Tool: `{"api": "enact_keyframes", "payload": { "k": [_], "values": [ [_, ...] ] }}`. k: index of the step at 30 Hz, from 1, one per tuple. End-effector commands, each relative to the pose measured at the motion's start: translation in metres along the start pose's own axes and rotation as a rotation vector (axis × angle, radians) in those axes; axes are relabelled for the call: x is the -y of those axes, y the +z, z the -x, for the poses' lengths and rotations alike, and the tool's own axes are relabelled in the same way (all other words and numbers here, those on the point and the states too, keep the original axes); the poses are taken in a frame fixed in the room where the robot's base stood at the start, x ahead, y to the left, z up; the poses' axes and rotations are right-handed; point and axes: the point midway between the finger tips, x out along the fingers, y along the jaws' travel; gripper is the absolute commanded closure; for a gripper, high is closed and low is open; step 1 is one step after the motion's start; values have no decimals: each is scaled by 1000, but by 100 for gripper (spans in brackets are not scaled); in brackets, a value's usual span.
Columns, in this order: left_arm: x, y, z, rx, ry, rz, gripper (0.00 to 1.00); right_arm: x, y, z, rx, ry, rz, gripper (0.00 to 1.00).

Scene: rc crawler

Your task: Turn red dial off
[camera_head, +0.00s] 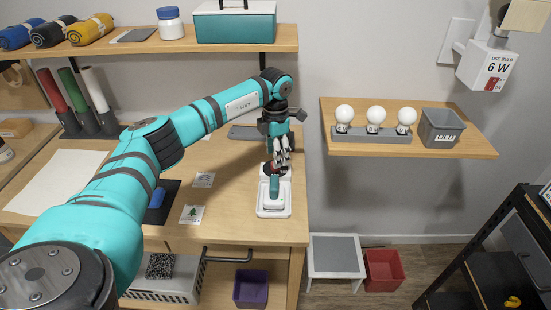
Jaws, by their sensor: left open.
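My left gripper (282,160) reaches over the right part of the table and points down. Its fingers are open just above the far end of a white device with a teal handle-like part (274,187). A small dark reddish round part (277,170), possibly the red dial, shows beneath the fingertips. The fingers cover much of it, so its setting and whether they touch it cannot be told. The device's white base (273,212) rests on the table. My right gripper is not in view.
The wooden table (235,225) holds picture cards and rolled tubes. A wall shelf (335,151) with three bulbs and a grey bin (440,127) is at right. A lamp box (486,66) with a red switch hangs above it. An upper shelf (150,46) overhangs the table's back.

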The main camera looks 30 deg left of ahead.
Motion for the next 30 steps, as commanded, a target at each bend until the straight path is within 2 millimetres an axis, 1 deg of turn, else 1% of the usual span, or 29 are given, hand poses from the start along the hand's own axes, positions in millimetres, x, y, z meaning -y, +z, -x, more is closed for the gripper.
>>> {"api": "enact_keyframes", "payload": {
  "k": [1, 3, 6, 10, 17, 20, 27, 29, 30],
  "values": [
    [1, -1, -8, -3, -2, 1, 48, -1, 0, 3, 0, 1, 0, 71],
    [1, 0, -17, -3, -3, 1, 48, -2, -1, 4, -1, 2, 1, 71],
    [1, 0, -26, 0, -2, 0, 48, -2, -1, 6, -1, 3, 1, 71],
    [0, 0, -32, -1, -1, 0, 48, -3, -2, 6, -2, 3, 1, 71],
    [0, 0, -33, 0, 0, -1, 48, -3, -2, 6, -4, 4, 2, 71],
    [0, 0, -33, 0, 0, -1, 59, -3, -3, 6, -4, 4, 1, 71],
    [0, 0, -33, 0, -1, 0, 90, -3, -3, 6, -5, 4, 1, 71],
    [0, 0, -33, 0, -1, -1, 98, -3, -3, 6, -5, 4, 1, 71],
    [0, 0, -33, 0, -1, -1, 100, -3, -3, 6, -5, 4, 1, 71]
  ]
}}
